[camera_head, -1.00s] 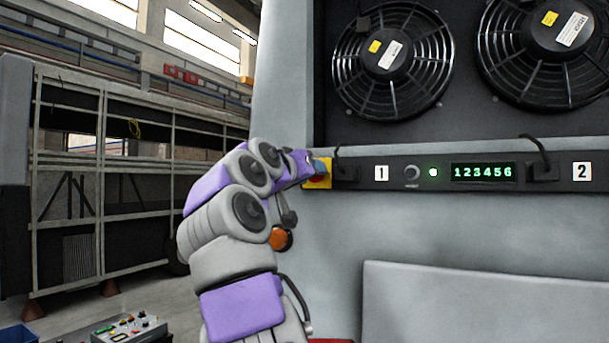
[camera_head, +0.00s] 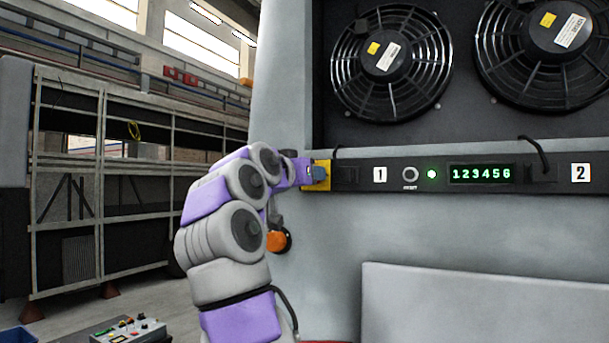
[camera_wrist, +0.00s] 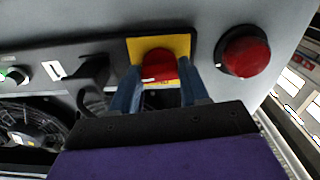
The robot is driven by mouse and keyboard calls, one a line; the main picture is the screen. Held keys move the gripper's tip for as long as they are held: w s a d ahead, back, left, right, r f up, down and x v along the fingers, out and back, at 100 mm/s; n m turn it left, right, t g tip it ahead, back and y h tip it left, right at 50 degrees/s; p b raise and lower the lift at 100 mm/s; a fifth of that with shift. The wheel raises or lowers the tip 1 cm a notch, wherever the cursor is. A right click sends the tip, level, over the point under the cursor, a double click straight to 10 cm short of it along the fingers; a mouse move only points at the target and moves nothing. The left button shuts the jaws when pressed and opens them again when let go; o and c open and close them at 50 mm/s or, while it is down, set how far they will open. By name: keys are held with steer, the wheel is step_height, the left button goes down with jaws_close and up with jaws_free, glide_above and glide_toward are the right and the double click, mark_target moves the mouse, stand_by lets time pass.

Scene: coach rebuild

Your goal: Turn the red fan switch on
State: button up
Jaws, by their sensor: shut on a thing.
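The red fan switch (camera_wrist: 158,66) is a round red knob with a white mark on a yellow plate (camera_wrist: 183,45), seen in the wrist view. In the head view the yellow plate (camera_head: 322,186) sits at the left end of the dark control strip, and the knob is hidden behind my gripper. My gripper (camera_wrist: 156,82) has one blue finger on each side of the knob and is shut on it. In the head view my gripper (camera_head: 315,173) reaches the plate from the left.
Two black fans (camera_head: 391,62) (camera_head: 548,45) are above the strip. A red dome (camera_wrist: 246,52) stands beside the plate in the wrist view.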

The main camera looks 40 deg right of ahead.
steer(key=shift+w+f+m, duration=0.1)
steer(key=shift+f+m, duration=0.05)
steer(key=shift+m, duration=0.45)
steer(key=o, duration=0.9)
steer(key=shift+w+d, duration=0.2)
steer(key=shift+w, duration=0.05)
steer(key=shift+o, duration=0.7)
steer(key=shift+d, duration=0.1)
steer(key=shift+s+d, duration=0.15)
steer(key=shift+s, duration=0.05)
steer(key=b+v, duration=0.3)
steer(key=v, duration=1.4)
steer(key=shift+a, duration=0.3)
